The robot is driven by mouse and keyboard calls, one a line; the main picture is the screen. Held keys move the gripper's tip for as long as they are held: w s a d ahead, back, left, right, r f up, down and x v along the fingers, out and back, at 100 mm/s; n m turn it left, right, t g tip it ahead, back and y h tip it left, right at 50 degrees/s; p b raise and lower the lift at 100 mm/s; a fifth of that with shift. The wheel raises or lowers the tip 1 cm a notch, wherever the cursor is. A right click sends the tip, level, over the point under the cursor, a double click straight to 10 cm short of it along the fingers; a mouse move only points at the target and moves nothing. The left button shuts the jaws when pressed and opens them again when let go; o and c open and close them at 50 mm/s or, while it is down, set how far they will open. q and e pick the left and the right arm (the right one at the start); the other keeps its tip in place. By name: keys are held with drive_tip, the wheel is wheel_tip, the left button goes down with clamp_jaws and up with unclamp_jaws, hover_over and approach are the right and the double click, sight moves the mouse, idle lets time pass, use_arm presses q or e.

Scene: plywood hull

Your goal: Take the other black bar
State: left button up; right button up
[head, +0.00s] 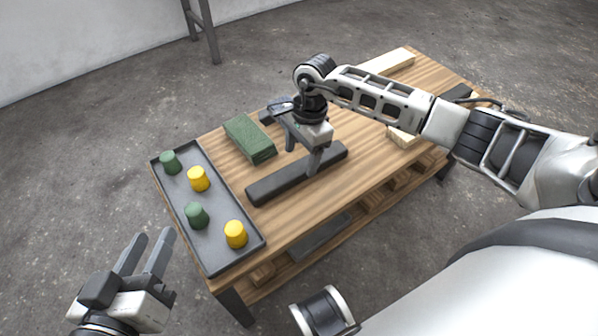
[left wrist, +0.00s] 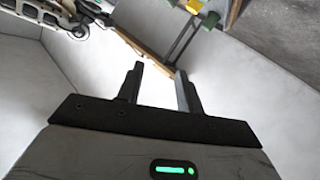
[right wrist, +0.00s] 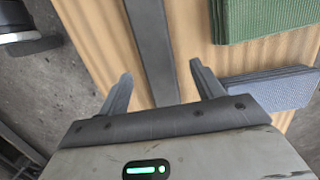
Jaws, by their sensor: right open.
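A long black bar (head: 265,190) lies on the wooden table, near its front edge. My right gripper (head: 302,155) is open just above this bar. In the right wrist view the dark bar (right wrist: 152,45) runs between the open fingers (right wrist: 160,75); I cannot tell whether they touch it. Another dark piece (head: 457,92) lies at the table's far right, partly hidden by my right arm. My left gripper (head: 150,242) is open and empty, off the table at the lower left. Its open fingers also show in the left wrist view (left wrist: 160,75).
A grey tray (head: 225,262) with green and yellow cups stands at the table's left end. A green block (head: 248,138) lies behind the bar. A blue-grey piece (right wrist: 270,88) lies beside the green block. Pale wood pieces (head: 388,62) lie at the right, under and behind my right arm.

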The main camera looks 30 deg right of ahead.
sight(299, 167)
drive_tip(key=f, duration=0.3)
drive_tip(key=shift+s+a+b, duration=0.15)
drive_tip(key=shift+a+b, duration=0.05)
drive_tip(key=shift+b, duration=0.2)
drive_tip(key=shift+f, duration=0.2)
drive_tip(key=shift+r, duration=0.1)
drive_tip(key=c, duration=1.4)
use_arm(q)
drive_tip(key=shift+w+d+r+t+h, duration=0.2)
drive_tip(key=shift+r+t+h, duration=0.1)
drive_tip(key=shift+r, duration=0.3)
